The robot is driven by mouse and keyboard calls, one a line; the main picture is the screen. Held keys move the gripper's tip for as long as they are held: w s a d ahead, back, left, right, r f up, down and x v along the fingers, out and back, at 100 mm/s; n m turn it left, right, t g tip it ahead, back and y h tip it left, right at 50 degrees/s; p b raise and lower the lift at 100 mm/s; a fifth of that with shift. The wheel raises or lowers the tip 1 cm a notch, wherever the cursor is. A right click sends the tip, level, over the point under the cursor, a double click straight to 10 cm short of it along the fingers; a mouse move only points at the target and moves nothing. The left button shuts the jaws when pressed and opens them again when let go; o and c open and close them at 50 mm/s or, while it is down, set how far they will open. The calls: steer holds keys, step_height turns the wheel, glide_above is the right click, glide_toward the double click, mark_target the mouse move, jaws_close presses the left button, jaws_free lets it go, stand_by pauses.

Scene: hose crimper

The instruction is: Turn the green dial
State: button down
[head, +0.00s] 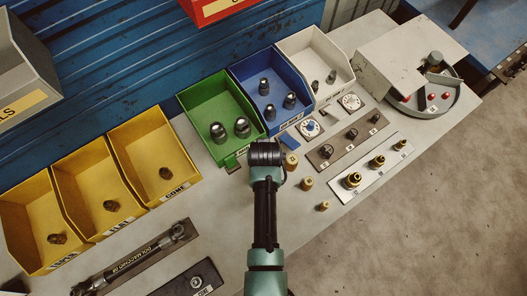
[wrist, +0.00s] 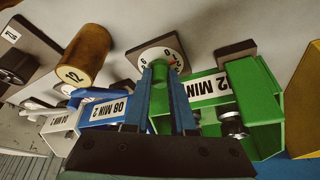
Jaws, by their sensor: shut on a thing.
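The green dial (wrist: 160,68) shows in the wrist view as a green knob on a round white face with numbers and a red mark, set on a dark plate. My gripper (wrist: 161,78) is shut on the knob, one finger on each side of it. The fingers cover part of the knob and the lower part of the face. In the head view my gripper (head: 265,153) is seen from above in front of the green bin (head: 205,98), and my arm hides the green dial there.
A blue dial (head: 310,127) and a grey dial (head: 350,101) lie to the right. Brass cylinders (head: 291,160) stand close right of my gripper; one, marked 12 (wrist: 86,55), shows in the wrist view. Yellow bins (head: 155,150) stand left, a crimper (head: 432,90) far right.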

steer(key=shift+a+m+h, duration=0.15)
steer(key=shift+m+h, duration=0.55)
steer(key=shift+m, duration=1.1)
steer(key=c, duration=0.8)
jaws_free()
steer(key=shift+o, duration=0.2)
steer(key=b+v, duration=0.1)
steer(key=v, duration=1.2)
steer(key=shift+w, duration=0.2)
